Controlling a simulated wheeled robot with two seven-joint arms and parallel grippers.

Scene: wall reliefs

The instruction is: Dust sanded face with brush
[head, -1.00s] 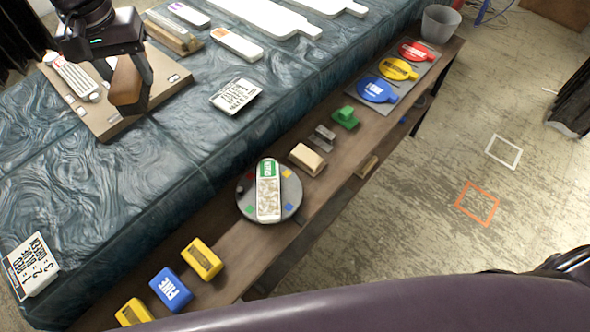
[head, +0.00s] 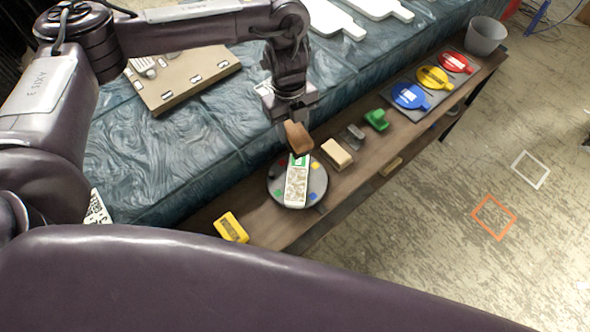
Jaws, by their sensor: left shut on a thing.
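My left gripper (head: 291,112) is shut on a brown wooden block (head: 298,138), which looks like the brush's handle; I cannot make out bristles. The block is held above the far edge of a round grey turntable (head: 276,196). On the turntable lies a long white piece (head: 297,186) with a green label end and a speckled face. The block overlaps its green end in the head view; I cannot tell whether they touch. A tan board (head: 190,82) with small fittings lies on the blue patterned bench, partly hidden by my arm. My right gripper is not in view.
On the wooden shelf are a tan block (head: 337,153), a grey piece (head: 352,137), a green piece (head: 376,119), and blue (head: 410,96), yellow (head: 433,78) and red (head: 455,63) discs. A yellow block (head: 231,228) lies near my body. A grey bin (head: 485,36) stands at the far end.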

